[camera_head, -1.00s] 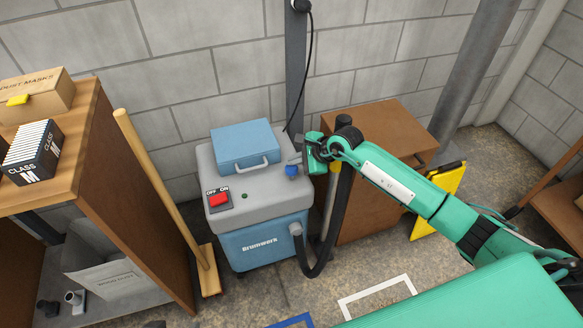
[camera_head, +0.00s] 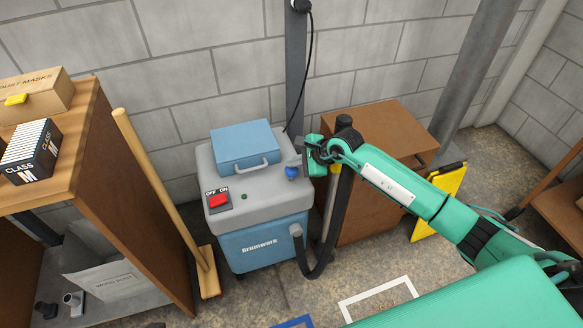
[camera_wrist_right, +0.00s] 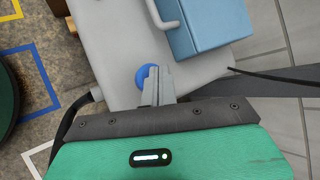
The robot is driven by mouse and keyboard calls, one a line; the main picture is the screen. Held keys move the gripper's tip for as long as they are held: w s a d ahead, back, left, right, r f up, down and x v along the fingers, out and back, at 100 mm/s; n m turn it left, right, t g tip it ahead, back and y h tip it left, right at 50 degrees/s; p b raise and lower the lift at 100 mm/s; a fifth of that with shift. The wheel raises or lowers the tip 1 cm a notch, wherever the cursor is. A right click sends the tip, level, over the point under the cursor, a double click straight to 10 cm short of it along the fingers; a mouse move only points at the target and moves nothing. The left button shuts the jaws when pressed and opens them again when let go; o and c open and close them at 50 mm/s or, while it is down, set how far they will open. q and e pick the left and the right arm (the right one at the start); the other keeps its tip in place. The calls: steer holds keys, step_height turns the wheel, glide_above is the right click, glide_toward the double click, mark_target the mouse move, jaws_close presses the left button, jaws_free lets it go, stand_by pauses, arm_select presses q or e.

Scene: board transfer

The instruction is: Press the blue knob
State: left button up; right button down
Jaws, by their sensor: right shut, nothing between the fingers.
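The blue knob (camera_head: 291,172) sits on the right part of the grey top of the Brumwork machine (camera_head: 262,246). In the right wrist view the knob (camera_wrist_right: 143,76) shows just beyond and partly behind my fingertips. My right gripper (camera_head: 298,164) is shut and empty, with its fingertips at the knob. In the wrist view the shut fingers (camera_wrist_right: 157,82) overlap the knob's edge; I cannot tell whether they touch it. My left gripper is not in view.
A blue case (camera_head: 245,146) with a handle lies on the machine top, left of the knob. A red switch (camera_head: 218,200) is at the front left. A black hose (camera_head: 328,250) and a brown cabinet (camera_head: 375,190) are on the right. A broom (camera_head: 160,190) leans at left.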

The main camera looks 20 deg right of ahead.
mark_target(295, 169)
steer(key=shift+f+b, duration=0.8)
steer(key=shift+f, duration=0.3)
stand_by(0.5)
stand_by(0.3)
steer(key=shift+r+p, duration=1)
steer(key=shift+r, duration=0.8)
steer(key=shift+r+p, duration=1.4)
steer(key=shift+r, duration=1.1)
